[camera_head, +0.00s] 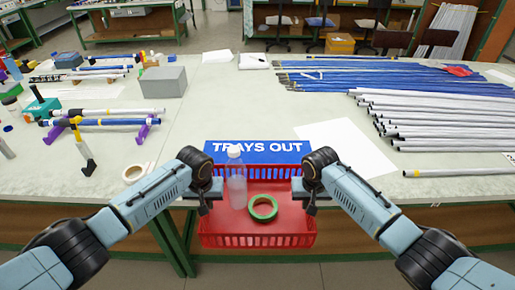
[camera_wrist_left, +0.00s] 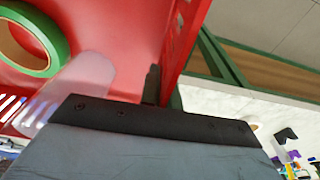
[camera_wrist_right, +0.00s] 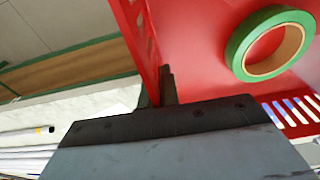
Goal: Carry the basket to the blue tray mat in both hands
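The red basket (camera_head: 258,240) is at the table's front edge, its near part out past the edge. It holds a clear bottle (camera_head: 236,190), standing, and a green tape roll (camera_head: 263,208). The blue tray mat (camera_head: 280,151), marked "TRAYS OUT", lies on the table just behind the basket, partly hidden by it. My left gripper (camera_head: 207,205) is shut on the basket's left wall, which also shows in the left wrist view (camera_wrist_left: 185,40). My right gripper (camera_head: 310,204) is shut on the right wall, seen in the right wrist view (camera_wrist_right: 135,40).
A white sheet (camera_head: 350,145) lies right of the mat. Blue and grey rods (camera_head: 430,115) fill the right side. A grey box (camera_head: 163,82), a tape roll (camera_head: 133,173) and a rod on purple stands (camera_head: 105,122) are at the left. The table middle behind the mat is clear.

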